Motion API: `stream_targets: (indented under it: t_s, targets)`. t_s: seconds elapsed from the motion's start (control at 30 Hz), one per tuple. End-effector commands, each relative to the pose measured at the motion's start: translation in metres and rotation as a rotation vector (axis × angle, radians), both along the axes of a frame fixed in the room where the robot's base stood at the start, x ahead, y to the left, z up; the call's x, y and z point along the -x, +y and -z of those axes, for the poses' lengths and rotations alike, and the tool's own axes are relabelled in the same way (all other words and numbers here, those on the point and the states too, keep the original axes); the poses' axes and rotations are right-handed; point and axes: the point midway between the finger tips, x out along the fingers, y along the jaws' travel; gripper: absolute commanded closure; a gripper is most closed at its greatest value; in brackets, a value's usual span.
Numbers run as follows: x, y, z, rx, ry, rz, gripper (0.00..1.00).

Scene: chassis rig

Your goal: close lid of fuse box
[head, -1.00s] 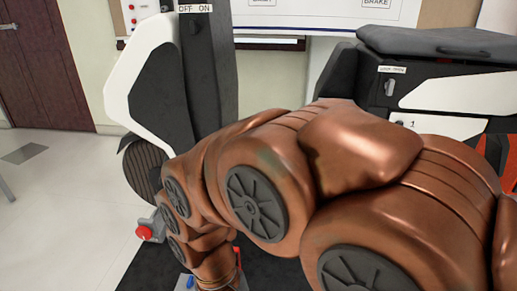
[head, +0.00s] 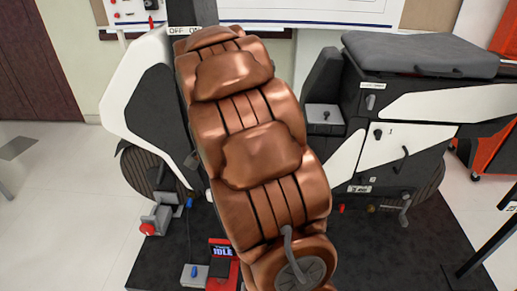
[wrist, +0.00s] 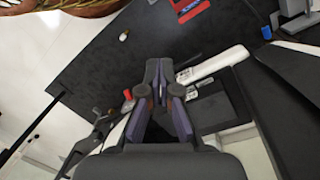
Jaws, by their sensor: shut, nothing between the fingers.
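No part is clearly recognisable as the fuse box or its lid. A black and white cabinet (head: 400,145) stands right of my arm in the head view, with a handle and a small "1" label. My gripper (wrist: 159,72) is shut and empty in the wrist view. A white bar (wrist: 215,64) and a dark flat panel (wrist: 213,110) lie just right of its fingers; I cannot tell whether they touch. My copper arm hides the middle of the rig and the gripper in the head view.
A grey padded seat (head: 420,55) tops the cabinet. A red button (head: 147,229) is at the lower left, and a red "IDLE" unit (head: 222,250) stands on the black mat (head: 400,255). A red cart (head: 490,130) is at the right.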

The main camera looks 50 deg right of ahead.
Motion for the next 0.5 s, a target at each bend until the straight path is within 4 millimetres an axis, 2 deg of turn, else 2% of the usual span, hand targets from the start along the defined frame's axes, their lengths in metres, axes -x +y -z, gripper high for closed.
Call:
stream_targets:
  t_s: [0.03, 0.1, 0.3, 0.5]
  targets:
    - [-0.008, -0.018, -0.012, 0.007, -0.003, 0.075, 1.00]
    - [-0.019, -0.041, -0.018, 0.023, -0.015, 0.181, 1.00]
    - [-0.045, -0.107, -0.030, 0.053, -0.045, 0.480, 1.00]
    - [-0.059, -0.168, -0.036, 0.065, -0.077, 0.754, 1.00]
